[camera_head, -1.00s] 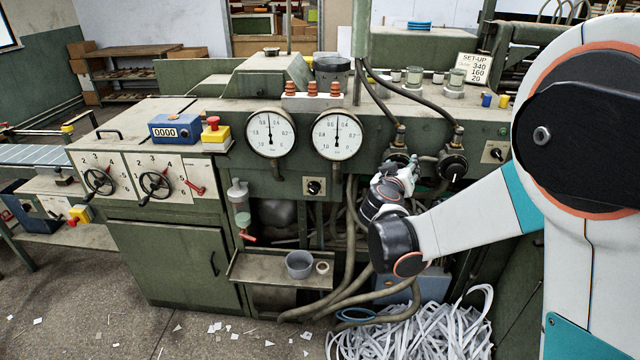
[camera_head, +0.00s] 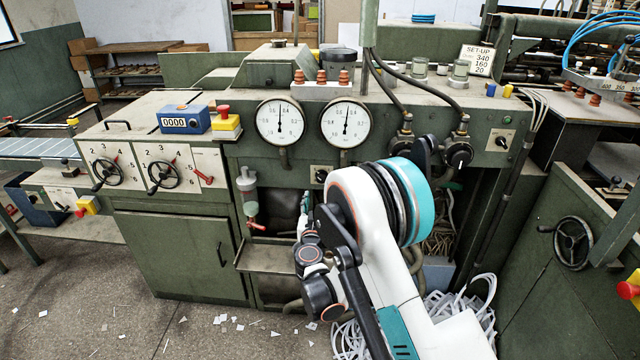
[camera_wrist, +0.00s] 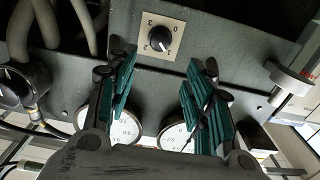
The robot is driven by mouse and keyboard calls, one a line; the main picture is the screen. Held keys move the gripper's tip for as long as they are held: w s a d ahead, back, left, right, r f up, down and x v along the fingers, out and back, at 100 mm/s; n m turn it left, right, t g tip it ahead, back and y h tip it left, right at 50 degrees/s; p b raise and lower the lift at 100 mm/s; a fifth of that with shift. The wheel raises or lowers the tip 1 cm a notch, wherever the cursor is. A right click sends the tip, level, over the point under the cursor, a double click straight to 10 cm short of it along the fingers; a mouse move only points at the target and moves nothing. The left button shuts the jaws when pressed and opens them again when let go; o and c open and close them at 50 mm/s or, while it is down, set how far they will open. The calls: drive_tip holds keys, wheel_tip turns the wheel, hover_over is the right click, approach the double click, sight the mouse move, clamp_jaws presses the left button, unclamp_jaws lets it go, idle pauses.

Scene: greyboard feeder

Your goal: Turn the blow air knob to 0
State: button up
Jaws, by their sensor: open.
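A small black rotary knob (camera_wrist: 160,38) sits on a pale square plate marked with digits, near the top middle of the wrist view, which looks upside down. A pale mark shows on the knob, but its exact setting is too small to read surely. In the head view this knob (camera_head: 321,176) is below the two round gauges, partly beside my arm. No readable label tells whether it is the blow air knob. My gripper (camera_wrist: 160,72) is open and empty, its teal fingers spread, apart from the knob. In the head view my gripper (camera_head: 306,216) is low in front of the panel.
Two white gauges (camera_head: 280,122) are above the knob. Two black valves with hoses (camera_head: 457,155) and another small knob (camera_head: 502,143) are to the right. A metal tray (camera_head: 268,257) juts out below. Thick hoses (camera_wrist: 75,25) show beside the knob plate.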

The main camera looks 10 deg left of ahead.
drive_tip(key=w+b, duration=0.3)
drive_tip(key=w, duration=0.9)
drive_tip(key=shift+a, duration=0.2)
drive_tip(key=shift+w, duration=0.1)
drive_tip(key=c, duration=1)
